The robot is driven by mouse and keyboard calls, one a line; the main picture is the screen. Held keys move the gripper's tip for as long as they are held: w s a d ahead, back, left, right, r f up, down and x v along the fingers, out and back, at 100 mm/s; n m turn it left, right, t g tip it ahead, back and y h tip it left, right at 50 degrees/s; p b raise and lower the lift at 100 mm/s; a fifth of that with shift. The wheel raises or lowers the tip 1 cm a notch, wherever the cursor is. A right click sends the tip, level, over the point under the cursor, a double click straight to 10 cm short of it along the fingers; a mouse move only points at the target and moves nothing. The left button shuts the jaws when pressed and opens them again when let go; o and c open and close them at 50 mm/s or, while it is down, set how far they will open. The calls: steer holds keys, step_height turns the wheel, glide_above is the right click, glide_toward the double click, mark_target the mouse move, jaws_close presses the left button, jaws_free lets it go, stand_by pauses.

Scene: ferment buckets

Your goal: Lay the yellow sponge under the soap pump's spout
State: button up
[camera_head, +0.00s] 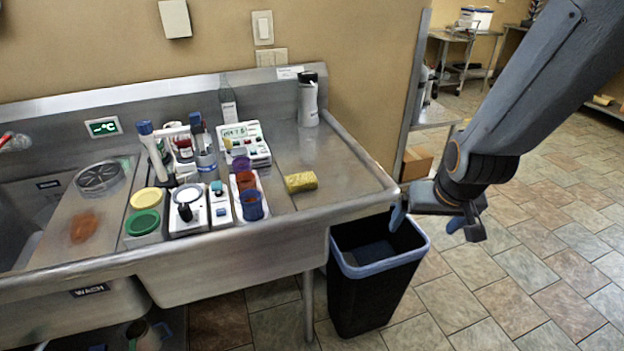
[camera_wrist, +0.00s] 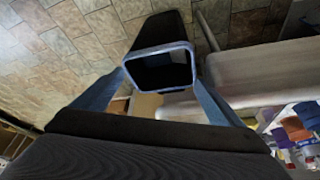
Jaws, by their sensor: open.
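The yellow sponge (camera_head: 301,182) lies on the bare metal of the counter's right part, near the front edge. The soap pump (camera_head: 308,100) looks like a white bottle with a black top, standing upright at the back right of the counter against the wall; which way its spout points is too small to tell. My gripper (camera_head: 430,222) is off the counter's right end, above and beside the bin, to the right of the sponge. Its two blue fingers are apart with nothing between them. In the wrist view my gripper (camera_wrist: 160,85) points toward the bin, and the sponge cannot be made out.
A black bin (camera_head: 370,290) with a blue-edged rim stands on the floor below the counter's right end; it also shows in the wrist view (camera_wrist: 162,32). Bottles, cups and a white device (camera_head: 247,143) crowd the counter left of the sponge. Metal between sponge and pump is clear.

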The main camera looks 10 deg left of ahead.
steer(key=w+a+n+t, duration=0.1)
steer(key=w+a, duration=0.1)
steer(key=a, duration=0.2)
steer(key=w+a+f+t+y, duration=0.1)
steer(key=w+a, duration=0.2)
steer(key=a, duration=0.2)
steer(key=w+a+n+t+y+p, duration=0.1)
steer(key=w+a, duration=0.2)
steer(key=a, duration=0.1)
steer(key=shift+w+a+f+n+t, duration=0.15)
steer(key=shift+a+f+n+t, duration=0.15)
steer(key=shift+t, duration=0.1)
steer(key=n+t+y+p, duration=0.1)
steer(key=n+t+y, duration=0.1)
steer(key=t+y, duration=0.15)
glide_toward(301, 179)
steer(key=shift+w+a+f+g+y, duration=0.15)
steer(key=shift+w+f+y, duration=0.15)
steer(key=shift+w, duration=0.3)
steer(key=shift+w+a+f+g+y, duration=0.15)
steer(key=shift+w+f, duration=0.25)
steer(key=shift+w, duration=0.2)
steer(key=shift+p+x, duration=1.9)
steer(key=shift+x, duration=1.9)
steer(key=shift+c, duration=0.2)
steer(key=shift+w+r, duration=0.1)
steer(key=c, duration=1.2)
steer(key=shift+o, duration=0.2)
steer(key=shift+r, duration=0.1)
